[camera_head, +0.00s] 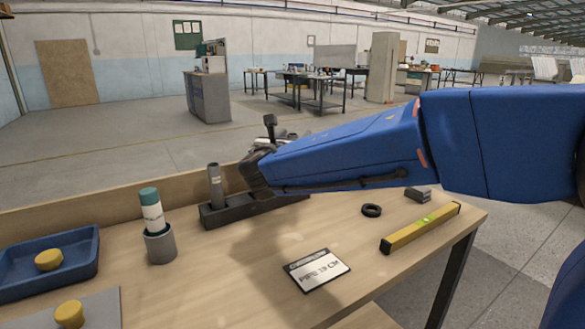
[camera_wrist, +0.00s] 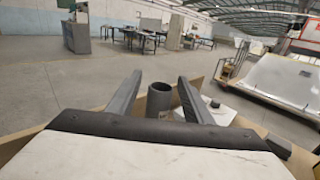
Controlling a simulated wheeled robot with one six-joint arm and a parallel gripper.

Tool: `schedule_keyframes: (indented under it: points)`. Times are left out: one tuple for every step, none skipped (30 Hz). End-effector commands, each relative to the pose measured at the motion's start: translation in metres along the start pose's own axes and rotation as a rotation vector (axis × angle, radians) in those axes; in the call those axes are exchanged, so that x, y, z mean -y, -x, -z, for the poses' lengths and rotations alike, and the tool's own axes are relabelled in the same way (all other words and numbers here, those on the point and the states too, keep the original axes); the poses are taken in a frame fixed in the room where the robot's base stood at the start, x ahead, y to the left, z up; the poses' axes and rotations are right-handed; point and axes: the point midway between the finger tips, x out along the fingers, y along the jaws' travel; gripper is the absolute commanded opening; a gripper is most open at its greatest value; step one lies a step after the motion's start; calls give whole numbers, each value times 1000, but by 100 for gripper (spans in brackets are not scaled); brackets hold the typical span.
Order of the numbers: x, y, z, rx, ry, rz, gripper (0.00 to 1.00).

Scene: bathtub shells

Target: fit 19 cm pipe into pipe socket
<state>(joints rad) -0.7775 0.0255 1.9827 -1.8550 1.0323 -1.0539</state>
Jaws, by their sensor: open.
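A grey pipe (camera_head: 215,186) stands upright at the left end of a dark, long rack (camera_head: 215,217) on the bench. My gripper (camera_head: 256,175) is beside it on the right, above the rack and partly hidden by my blue arm. In the wrist view my gripper (camera_wrist: 160,80) is open. A dark, hollow pipe end (camera_wrist: 159,97) shows between its two fingers, with gaps on both sides. I cannot tell whether this is the same pipe. I cannot make out a pipe socket for certain.
A grey cup (camera_head: 160,246) holds a white, green-capped bottle (camera_head: 151,212). A blue tray (camera_head: 80,263) with a yellow knob is at left. A black ring (camera_head: 371,210), a yellow level (camera_head: 420,228) and a dark block (camera_head: 418,193) lie at right. The bench's front middle is mostly clear.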

Motion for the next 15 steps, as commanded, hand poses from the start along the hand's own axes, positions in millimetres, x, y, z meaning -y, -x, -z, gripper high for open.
schedule_keyframes:
  points:
    - [0,-8,1,-1,1,2,46]
    - [0,-11,1,-1,1,2,46]
    - [1,-14,1,-1,1,2,46]
    - [1,-16,1,-1,1,2,46]
    - [1,-17,1,-1,1,2,46]
    - [1,-18,1,-1,0,1,46]
    - [0,-18,1,-1,0,1,46]
    - [0,-18,1,-1,0,0,46]
    - [0,-18,1,-1,0,0,46]
    - [0,-18,1,-1,0,0,46]
    - [0,-18,1,-1,0,0,46]
    - [0,-18,1,-1,0,0,37]
    - [0,-17,1,-1,0,0,29]
    - [0,-17,1,-1,0,0,22]
    - [0,-17,1,-1,0,0,13]
